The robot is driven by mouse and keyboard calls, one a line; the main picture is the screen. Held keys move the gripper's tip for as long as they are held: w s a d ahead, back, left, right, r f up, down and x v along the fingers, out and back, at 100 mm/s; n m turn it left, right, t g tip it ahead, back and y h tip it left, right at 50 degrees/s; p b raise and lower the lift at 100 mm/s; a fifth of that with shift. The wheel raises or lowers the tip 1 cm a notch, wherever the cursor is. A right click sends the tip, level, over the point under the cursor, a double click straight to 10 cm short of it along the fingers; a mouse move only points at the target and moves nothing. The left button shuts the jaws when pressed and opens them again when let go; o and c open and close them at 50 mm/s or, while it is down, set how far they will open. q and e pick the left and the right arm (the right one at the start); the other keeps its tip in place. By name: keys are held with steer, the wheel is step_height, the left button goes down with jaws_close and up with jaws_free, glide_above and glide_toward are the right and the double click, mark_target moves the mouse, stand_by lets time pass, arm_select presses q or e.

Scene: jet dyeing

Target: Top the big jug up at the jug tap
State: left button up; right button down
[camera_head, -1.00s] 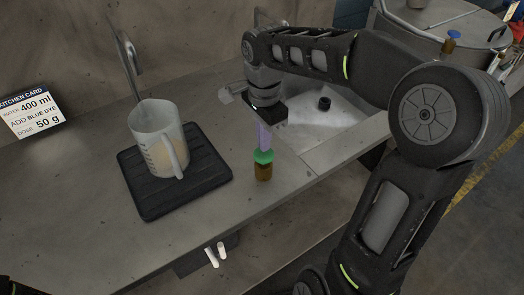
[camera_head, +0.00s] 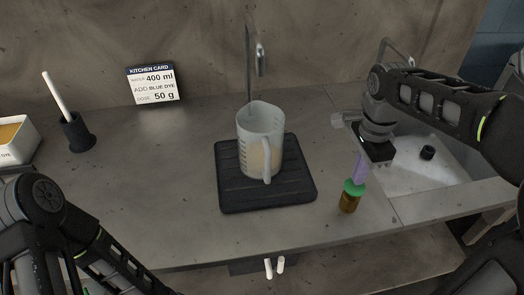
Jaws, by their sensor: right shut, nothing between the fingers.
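The big jug (camera_head: 257,142) is a translucent measuring jug with a handle toward me. It stands upright on a black ribbed mat (camera_head: 230,195), with some yellowish content showing low in it. The jug tap (camera_head: 250,62) rises behind it, its metal spout near the jug's top. My right gripper (camera_head: 360,168) points down at the right of the mat, shut, just above a small brown bottle (camera_head: 348,203) with a green top. I cannot tell whether the fingers touch the bottle. My left arm shows at the lower left; its gripper is out of sight.
A dark holder (camera_head: 76,133) with a white stick and a white bin (camera_head: 16,138) stand at the left. A sink (camera_head: 410,168) lies at the right. The counter left of the mat is clear.

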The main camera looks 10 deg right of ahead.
steer(key=shift+f+b, duration=1)
steer(key=shift+f, duration=0.4)
steer(key=shift+r, duration=0.1)
stand_by(5.3)
steer(key=shift+r+p, duration=1.2)
steer(key=shift+r, duration=0.3)
step_height(320, 180, up, 4)
steer(key=p, duration=0.3)
steer(key=shift+r, duration=0.15)
